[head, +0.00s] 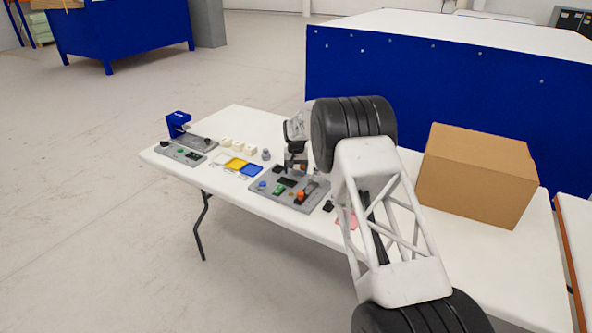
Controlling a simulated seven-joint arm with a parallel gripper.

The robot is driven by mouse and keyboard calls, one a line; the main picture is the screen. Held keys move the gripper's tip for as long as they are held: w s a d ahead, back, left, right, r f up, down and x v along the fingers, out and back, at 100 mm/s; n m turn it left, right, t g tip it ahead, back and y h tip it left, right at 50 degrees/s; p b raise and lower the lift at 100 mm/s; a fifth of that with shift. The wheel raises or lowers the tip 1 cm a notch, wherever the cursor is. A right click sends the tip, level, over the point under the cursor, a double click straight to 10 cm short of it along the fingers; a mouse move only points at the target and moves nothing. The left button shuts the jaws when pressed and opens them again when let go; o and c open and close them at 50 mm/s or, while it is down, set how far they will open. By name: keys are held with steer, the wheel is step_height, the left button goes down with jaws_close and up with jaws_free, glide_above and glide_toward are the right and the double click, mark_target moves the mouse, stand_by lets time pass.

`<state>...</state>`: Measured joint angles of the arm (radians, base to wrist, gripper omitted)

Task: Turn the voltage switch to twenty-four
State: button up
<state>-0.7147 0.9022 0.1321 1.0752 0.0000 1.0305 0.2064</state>
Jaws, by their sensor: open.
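A grey control panel (268,194) lies on the white table, with a dark display, a blue button, a green part (279,189) and an orange knob (299,196). A second, smaller grey panel (182,158) with a black knob and a green part lies at the table's left end. Which control is the voltage switch, and its setting, is too small to tell. My gripper (297,166) is open, small in view, above or just behind the back edge of the larger panel. Whether it touches anything there cannot be told.
Blue and yellow trays (251,171) and several pale blocks (237,147) lie between the panels. A blue device (178,123) stands at the left end. A cardboard box (478,178) stands on the right. My arm hides part of the table's middle.

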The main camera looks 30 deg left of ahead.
steer(key=shift+r, duration=0.1)
steer(key=shift+r, duration=3.75)
